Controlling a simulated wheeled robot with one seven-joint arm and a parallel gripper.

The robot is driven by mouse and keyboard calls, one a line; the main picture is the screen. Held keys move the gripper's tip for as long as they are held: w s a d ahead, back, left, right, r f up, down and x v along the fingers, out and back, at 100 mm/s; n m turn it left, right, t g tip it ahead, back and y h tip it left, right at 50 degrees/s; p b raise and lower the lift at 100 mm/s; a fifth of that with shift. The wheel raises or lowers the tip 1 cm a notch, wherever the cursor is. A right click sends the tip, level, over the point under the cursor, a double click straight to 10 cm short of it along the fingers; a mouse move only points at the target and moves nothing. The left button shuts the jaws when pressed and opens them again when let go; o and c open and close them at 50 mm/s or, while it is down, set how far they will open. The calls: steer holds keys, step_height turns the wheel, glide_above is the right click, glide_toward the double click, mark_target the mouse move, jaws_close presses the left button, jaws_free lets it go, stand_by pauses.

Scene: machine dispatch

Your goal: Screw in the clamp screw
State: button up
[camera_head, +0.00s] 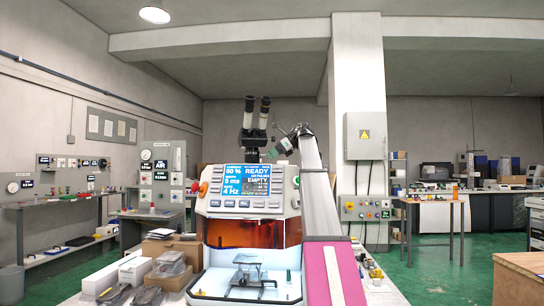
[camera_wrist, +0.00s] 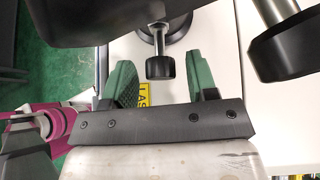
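A black screw knob on a bright metal shank (camera_wrist: 160,66) shows in the wrist view, coming from a dark round part above it; it looks like the clamp screw. My gripper (camera_wrist: 163,75) is open, its two green fingers to the left and right of the knob with clear gaps on both sides. I cannot tell whether the knob is at fingertip depth. In the head view my arm reaches up from the right to the black microscope head (camera_head: 256,120) on top of the machine (camera_head: 250,205). The screw is too small to make out there.
A larger black knob (camera_wrist: 283,46) on a metal rod is close right of my gripper in the wrist view. The machine's screen (camera_head: 247,180) reads READY and EMPTY. Boxes (camera_head: 170,250) crowd the bench left of the machine. A pillar (camera_head: 358,90) stands behind at right.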

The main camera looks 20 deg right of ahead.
steer(key=v, duration=1)
steer(key=shift+d+r, duration=0.2)
steer(key=shift+d, duration=0.15)
